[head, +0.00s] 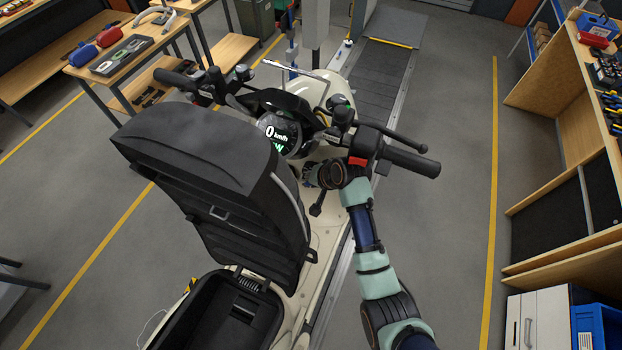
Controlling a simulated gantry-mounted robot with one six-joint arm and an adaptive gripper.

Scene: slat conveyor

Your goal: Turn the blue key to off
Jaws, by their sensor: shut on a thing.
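My gripper (312,177) reaches in from the right under the scooter's right handlebar, at the front panel below the display. It is shut on what must be the blue key, which its fingers and wrist hide. I cannot make out the key's angle. The scooter's round display (279,134) is lit and reads 0 km/h, with green marks below it.
The black seat (205,165) is raised on its hinge over the open storage bin (225,318), left of my arm. The right handlebar grip (412,163) and brake lever (395,138) stick out just above my wrist. Wooden shelving (545,90) stands at the right, with clear floor between.

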